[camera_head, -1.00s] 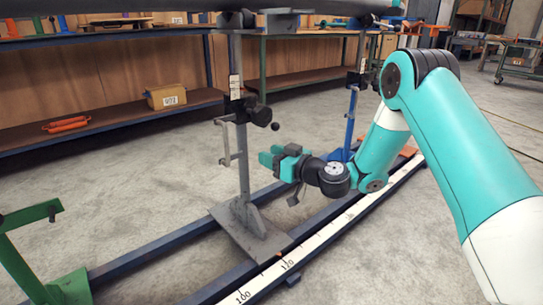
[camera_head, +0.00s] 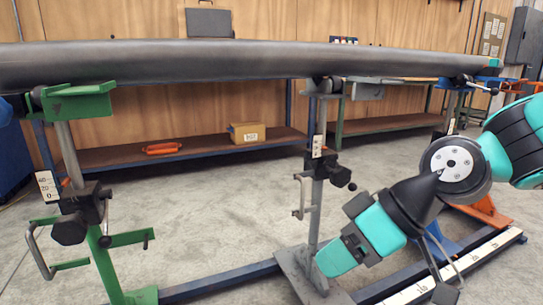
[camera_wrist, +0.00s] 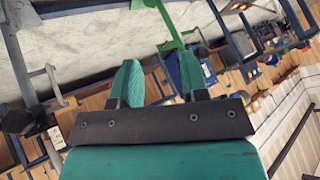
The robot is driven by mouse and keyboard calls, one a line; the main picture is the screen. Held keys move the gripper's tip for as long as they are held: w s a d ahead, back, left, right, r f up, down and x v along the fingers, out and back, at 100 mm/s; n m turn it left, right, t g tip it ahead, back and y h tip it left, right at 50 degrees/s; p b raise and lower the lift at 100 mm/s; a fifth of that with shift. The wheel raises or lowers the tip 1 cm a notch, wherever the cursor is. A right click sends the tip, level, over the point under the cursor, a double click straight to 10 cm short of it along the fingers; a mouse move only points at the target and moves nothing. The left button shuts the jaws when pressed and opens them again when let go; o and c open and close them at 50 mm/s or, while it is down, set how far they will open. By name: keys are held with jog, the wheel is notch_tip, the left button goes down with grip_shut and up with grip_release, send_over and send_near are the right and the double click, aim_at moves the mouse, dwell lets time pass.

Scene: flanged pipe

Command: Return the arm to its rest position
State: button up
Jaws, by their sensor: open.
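My gripper (camera_head: 345,250) is in the lower right of the head view, in front of the grey pipe stand and below the pipe's height. Its teal fingers also show in the wrist view (camera_wrist: 160,85), spread apart with nothing between them. My arm comes in from the right edge of the head view, bent, with the wrist low. In the head view the gripper overlaps the foot of the grey stand (camera_head: 318,190); I cannot tell how far apart they are.
A long grey pipe (camera_head: 250,62) lies across the stands. A green stand (camera_head: 105,265) is at left, a blue one (camera_head: 440,240) at right. Floor rails (camera_head: 225,283) run below. A shelf (camera_head: 110,156) along the wall holds a box (camera_head: 247,133) and an orange item (camera_head: 163,148).

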jog(key=s+d+r+m+g+h+p, duration=0.1)
jog(key=s+d+h, duration=0.15)
jog(key=s, duration=0.35)
jog(key=s+d+r+m+g+h+p, duration=0.1)
jog(key=s+d+r+m+h, duration=0.15)
jog(key=s, duration=0.25)
notch_tip(320, 180, up, 37)
jog(key=y+p, duration=0.1)
jog(key=p, duration=3.6)
jog(key=shift+d+f+n+p, duration=0.15)
jog(key=shift+d+n+p, duration=0.1)
jog(key=shift+n+p, duration=0.1)
jog(key=shift+w, duration=0.1)
